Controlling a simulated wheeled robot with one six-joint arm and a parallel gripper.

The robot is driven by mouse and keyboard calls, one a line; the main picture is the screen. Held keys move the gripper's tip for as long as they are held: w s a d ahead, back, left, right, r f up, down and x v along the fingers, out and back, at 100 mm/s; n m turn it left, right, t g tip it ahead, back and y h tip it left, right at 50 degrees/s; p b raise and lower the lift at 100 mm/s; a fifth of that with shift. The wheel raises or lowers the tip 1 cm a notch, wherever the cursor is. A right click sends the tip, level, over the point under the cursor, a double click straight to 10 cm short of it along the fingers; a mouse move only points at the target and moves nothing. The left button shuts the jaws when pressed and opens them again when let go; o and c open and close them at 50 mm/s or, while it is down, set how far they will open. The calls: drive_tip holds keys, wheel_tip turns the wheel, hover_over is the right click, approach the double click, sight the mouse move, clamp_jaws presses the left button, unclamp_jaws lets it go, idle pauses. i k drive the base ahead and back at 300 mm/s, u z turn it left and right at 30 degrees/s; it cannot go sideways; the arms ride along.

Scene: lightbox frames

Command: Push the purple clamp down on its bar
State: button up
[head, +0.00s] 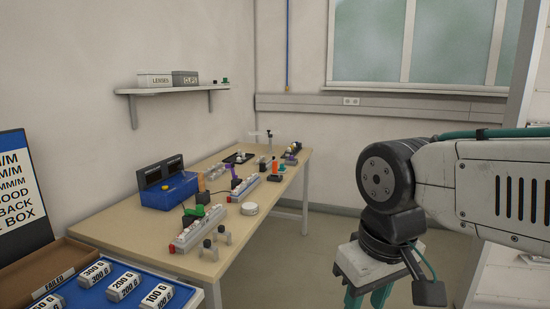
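Small purple parts show on the wooden workbench (150,236). One purple piece (291,157) sits near the far right edge, and another purple piece (236,183) stands near the middle. Both are too small to tell which is the clamp, or how either sits on a bar. My gripper (367,298) hangs at the bottom right, in front of the bench and well apart from it. Its two teal fingers point down, and their tips are cut off by the picture's lower edge. I cannot see anything between them.
A blue box (168,193), a white rail with a green part (200,228) and a round white disc (250,209) are on the bench. A tray of labelled weights (122,287) is at lower left. A wall shelf (170,90) holds boxes. Floor right of the bench looks clear.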

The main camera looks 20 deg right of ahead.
sight(231, 166)
drive_tip(key=z, duration=0.65)
drive_tip(key=i, duration=0.65)
drive_tip(key=z, duration=0.45)
drive_tip(key=i, duration=1.35)
drive_tip(key=u, duration=0.85)
